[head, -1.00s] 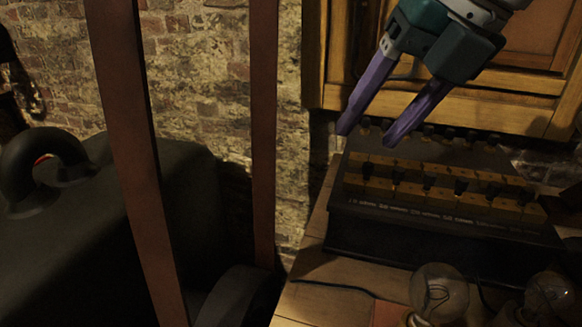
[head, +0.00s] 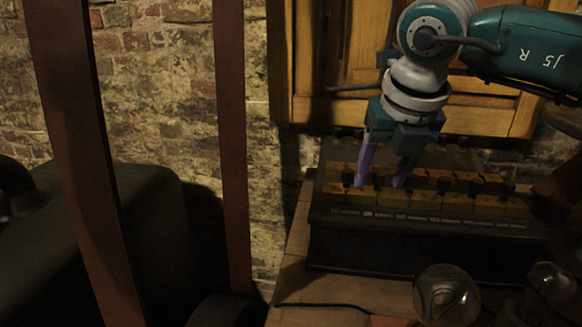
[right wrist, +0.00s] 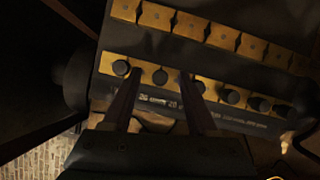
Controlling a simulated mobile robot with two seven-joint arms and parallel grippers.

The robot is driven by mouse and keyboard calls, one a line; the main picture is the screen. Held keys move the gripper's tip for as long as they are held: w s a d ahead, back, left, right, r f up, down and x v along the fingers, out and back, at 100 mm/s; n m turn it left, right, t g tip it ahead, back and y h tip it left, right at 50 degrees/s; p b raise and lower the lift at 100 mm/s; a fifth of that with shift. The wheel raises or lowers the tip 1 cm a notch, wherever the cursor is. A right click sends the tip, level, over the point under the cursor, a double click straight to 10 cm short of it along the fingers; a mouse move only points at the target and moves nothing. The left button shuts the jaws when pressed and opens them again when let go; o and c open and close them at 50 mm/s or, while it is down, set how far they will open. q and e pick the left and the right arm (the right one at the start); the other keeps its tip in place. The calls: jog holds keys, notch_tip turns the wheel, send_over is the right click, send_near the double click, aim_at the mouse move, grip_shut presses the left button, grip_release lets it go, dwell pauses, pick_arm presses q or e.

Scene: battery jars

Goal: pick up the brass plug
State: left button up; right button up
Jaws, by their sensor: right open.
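A dark resistance box (head: 420,247) with two rows of brass blocks (head: 455,204) stands on the wooden table. Several plugs with round black knobs sit along the front row; I cannot tell which is the task's brass plug. My right gripper (head: 380,182) is open, its purple fingers pointing down at the front row's left part. In the right wrist view, one black-knobbed plug (right wrist: 160,76) shows between the fingers of the right gripper (right wrist: 159,73). Another plug (right wrist: 120,67) lies just left of the left finger. Whether the fingers touch anything is unclear. My left gripper is not in view.
Glass bulbs (head: 446,294) stand in front of the box at the lower right. A dark cable (head: 322,305) lies on the table (head: 290,270). A wooden cabinet (head: 345,50) is behind the box. Brown uprights (head: 232,150) stand at left.

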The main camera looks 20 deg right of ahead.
jog(key=shift+f, duration=0.1)
jog(key=shift+c, duration=0.3)
grip_shut()
jog(key=shift+w, duration=0.1)
